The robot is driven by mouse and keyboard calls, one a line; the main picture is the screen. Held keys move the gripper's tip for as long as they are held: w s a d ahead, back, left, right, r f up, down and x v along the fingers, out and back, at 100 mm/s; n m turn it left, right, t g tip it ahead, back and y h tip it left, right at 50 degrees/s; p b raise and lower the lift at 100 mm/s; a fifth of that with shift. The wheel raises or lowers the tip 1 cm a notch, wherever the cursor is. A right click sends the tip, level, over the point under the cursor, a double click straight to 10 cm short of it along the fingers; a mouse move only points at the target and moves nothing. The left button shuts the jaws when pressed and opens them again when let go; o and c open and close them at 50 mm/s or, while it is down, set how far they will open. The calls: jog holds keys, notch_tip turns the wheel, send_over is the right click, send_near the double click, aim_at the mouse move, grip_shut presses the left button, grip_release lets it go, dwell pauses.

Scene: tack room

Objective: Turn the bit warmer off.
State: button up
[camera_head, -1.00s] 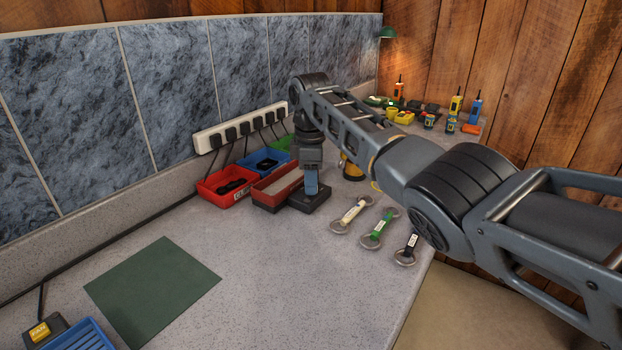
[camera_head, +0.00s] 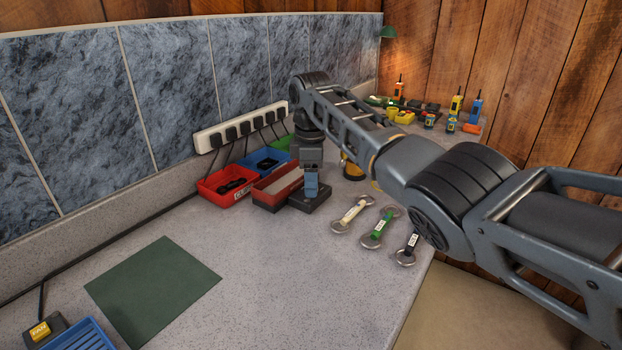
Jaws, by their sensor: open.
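My gripper (camera_head: 311,186) points down at the far end of the worktop, over a low dark box (camera_head: 314,201). Its blue-grey finger hides part of the box's top, and I cannot tell whether it touches the box. No held object shows. A red-sided tray with a pale inside (camera_head: 277,187) stands against the dark box on its left. I see no readable label naming the bit warmer; the dark box and this tray may be parts of it. Any switch there is hidden or too small to make out.
A power strip (camera_head: 240,131) with several plugs runs along the tiled wall. Red (camera_head: 223,196) and blue (camera_head: 262,169) bins stand below it. Three ringed bits with tags (camera_head: 378,229) lie to the right. A yellow switch marked FAN (camera_head: 40,331) is at lower left.

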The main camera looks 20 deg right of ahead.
jog(key=shift+s+a+r+b, duration=0.1)
jog(key=shift+r+b, duration=0.2)
jog(key=shift+r, duration=1.65)
jog(key=shift+s+r+b, duration=0.1)
jog(key=shift+r+b, duration=0.15)
jog(key=shift+r, duration=1.7)
